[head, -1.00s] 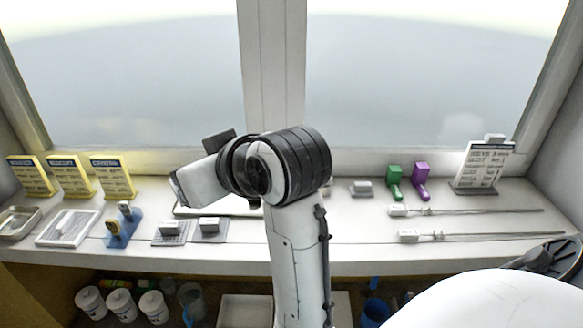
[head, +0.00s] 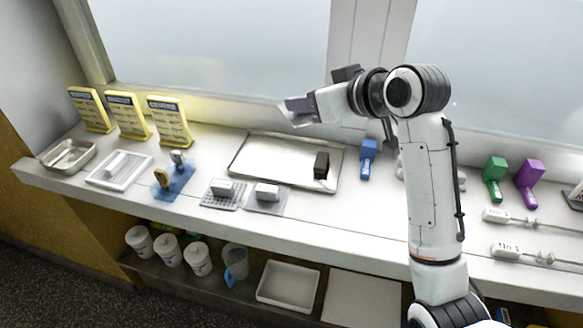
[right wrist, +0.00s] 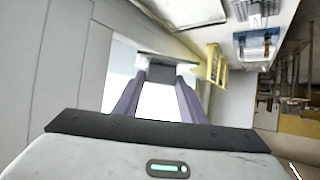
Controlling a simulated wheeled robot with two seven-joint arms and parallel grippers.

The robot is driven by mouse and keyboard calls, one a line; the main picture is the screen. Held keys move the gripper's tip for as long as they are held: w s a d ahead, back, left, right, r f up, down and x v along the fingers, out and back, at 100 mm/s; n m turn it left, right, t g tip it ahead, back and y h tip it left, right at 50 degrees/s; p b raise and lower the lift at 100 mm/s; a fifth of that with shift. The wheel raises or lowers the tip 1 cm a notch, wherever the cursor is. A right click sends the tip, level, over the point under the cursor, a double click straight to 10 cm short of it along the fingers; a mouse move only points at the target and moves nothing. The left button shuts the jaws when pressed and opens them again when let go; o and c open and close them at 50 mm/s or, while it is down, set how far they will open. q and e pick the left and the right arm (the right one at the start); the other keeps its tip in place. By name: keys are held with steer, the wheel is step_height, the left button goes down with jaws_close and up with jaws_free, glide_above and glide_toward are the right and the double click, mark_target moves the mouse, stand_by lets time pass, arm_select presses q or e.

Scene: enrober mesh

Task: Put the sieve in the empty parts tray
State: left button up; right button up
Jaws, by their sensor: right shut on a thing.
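My right gripper (head: 296,107) is raised above the back of the bench, behind the large tray. In the right wrist view its two purple fingers (right wrist: 158,98) are shut on a dark grey block-like grip (right wrist: 160,73) with a thin flat plate (right wrist: 166,58) beyond it. This is probably the sieve; its mesh cannot be made out. In the head view only a pale edge of it shows by the fingers. A metal tray (head: 45,161) at the far left of the bench looks empty. My left gripper is not in view.
The large tray (head: 250,172) holds a dark block (head: 321,166). Yellow signs (head: 168,122) stand behind. Mugs sit on the lower shelf.

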steer(key=w+a+f+n+y+b, duration=0.1)
steer(key=w+a+f+b, duration=0.15)
steer(key=w+f, duration=0.2)
steer(key=g, duration=0.1)
glide_above(292, 162)
steer(key=shift+n, duration=0.3)
step_height(292, 162, down, 6)
steer(key=shift+p, duration=0.45)
steer(key=shift+f, duration=2.4)
steer(key=shift+f, duration=0.2)
steer(key=o, duration=1.1)
steer(key=shift+r, duration=0.1)
